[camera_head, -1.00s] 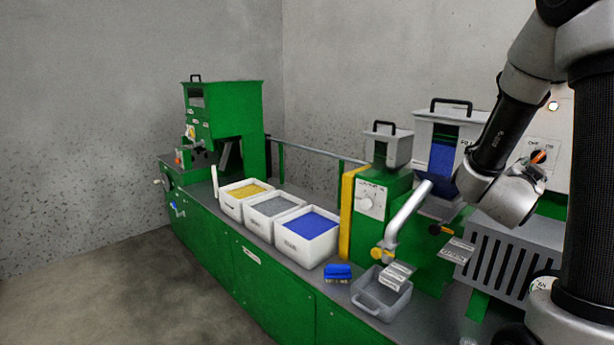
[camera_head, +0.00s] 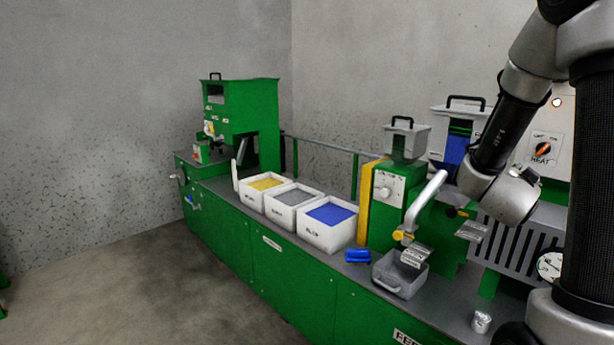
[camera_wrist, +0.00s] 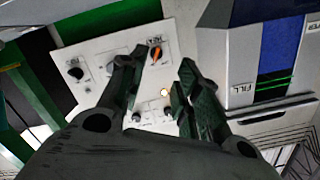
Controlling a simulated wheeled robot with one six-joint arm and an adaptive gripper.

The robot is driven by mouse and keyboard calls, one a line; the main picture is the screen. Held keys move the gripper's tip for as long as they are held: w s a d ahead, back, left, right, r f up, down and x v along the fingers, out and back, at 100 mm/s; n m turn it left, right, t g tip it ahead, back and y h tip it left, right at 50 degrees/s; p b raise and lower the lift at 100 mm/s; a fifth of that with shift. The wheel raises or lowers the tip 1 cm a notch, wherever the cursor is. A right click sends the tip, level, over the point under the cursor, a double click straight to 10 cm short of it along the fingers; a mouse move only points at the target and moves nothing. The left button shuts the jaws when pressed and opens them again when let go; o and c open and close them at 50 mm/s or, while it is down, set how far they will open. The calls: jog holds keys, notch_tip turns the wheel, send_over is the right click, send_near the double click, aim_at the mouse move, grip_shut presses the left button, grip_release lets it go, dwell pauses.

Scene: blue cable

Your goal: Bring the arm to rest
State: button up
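My gripper (camera_wrist: 158,85) shows in the wrist view with its two dark fingers apart and nothing between them. Beyond the fingers is a white control panel (camera_wrist: 183,38) with an orange-marked knob (camera_wrist: 154,54) and a black knob (camera_wrist: 76,73). In the head view my arm (camera_head: 503,130) is bent at the right side, its wrist low in front of the machine. The gripper itself does not show clearly in the head view. The heat knob (camera_head: 542,149) on the panel shows just right of my arm.
A green bench (camera_head: 285,268) carries white bins of yellow (camera_head: 266,184), grey (camera_head: 294,197) and blue pellets (camera_head: 330,214). A blue object (camera_head: 357,256) and a grey tray (camera_head: 385,272) lie near the front edge. The floor at left is open.

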jog(key=a+f+n+y, duration=0.1)
jog(key=a+f+y, duration=0.1)
jog(key=f, duration=0.1)
jog(key=a+f+n+g+y, duration=0.1)
jog(key=a+f+y, duration=0.1)
jog(key=f, duration=0.1)
jog(key=a+f+n+y, duration=0.2)
jog(key=f, duration=0.1)
jog(key=shift+w+a+f+g+y, duration=0.25)
jog(key=shift+w+a+g+y, duration=0.05)
jog(key=shift+w+a, duration=0.1)
jog(key=s+a+n+g+y, duration=0.55)
jog(key=s+a, duration=0.45)
jog(key=a, duration=0.2)
jog(key=s+a+r+n, duration=0.3)
jog(key=s+r+n, duration=0.3)
jog(key=s+r, duration=0.5)
jog(key=s, duration=0.3)
jog(key=shift+s+a, duration=0.2)
jog(key=shift+s, duration=0.2)
